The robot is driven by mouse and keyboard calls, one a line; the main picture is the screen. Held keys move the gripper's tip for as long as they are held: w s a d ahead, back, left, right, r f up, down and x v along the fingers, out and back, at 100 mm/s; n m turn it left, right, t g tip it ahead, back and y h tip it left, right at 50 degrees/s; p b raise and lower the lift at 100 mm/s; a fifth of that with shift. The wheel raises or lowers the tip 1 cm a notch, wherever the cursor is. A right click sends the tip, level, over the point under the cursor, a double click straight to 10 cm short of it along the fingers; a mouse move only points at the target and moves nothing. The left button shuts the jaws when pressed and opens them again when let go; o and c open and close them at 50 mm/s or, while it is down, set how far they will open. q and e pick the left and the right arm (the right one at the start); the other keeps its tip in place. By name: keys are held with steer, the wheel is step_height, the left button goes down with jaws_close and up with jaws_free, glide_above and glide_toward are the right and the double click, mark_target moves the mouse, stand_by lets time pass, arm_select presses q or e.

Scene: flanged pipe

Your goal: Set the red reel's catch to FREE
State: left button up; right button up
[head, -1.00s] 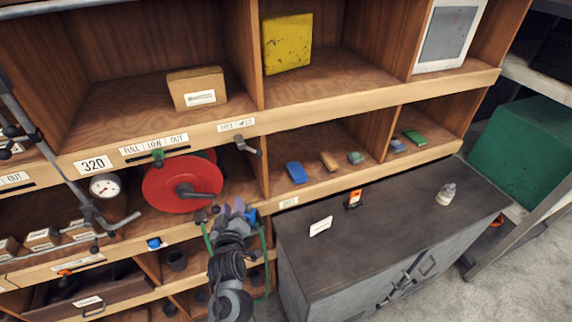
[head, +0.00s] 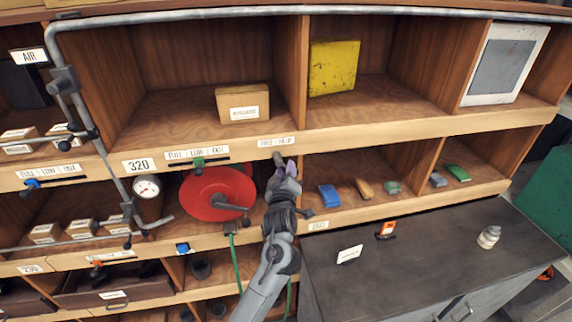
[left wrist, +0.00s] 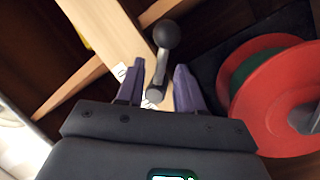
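The red reel (head: 215,192) sits in a shelf bay left of my left gripper. In the left wrist view the reel (left wrist: 275,105) is at the right, with green on its hub. The catch is a dark lever (head: 278,158) on the shelf edge under a small two-word label (head: 276,142), whose words are too small to read surely. My left gripper (head: 285,167) is at the lever and partly hides it. In the left wrist view the lever's ball end (left wrist: 167,34) lies beyond the fingertips, its shaft running between the two open fingers (left wrist: 158,80). My right gripper is not in view.
A three-word label with a green slider (head: 198,163) is above the reel. A gauge (head: 147,187) and grey pipe (head: 105,155) stand left. Colored blocks (head: 329,196) lie in the bay right of the gripper. A dark cabinet top (head: 430,250) is below right.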

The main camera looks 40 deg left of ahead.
arm_select(q)
steer(key=shift+x, duration=1.3)
jaws_close()
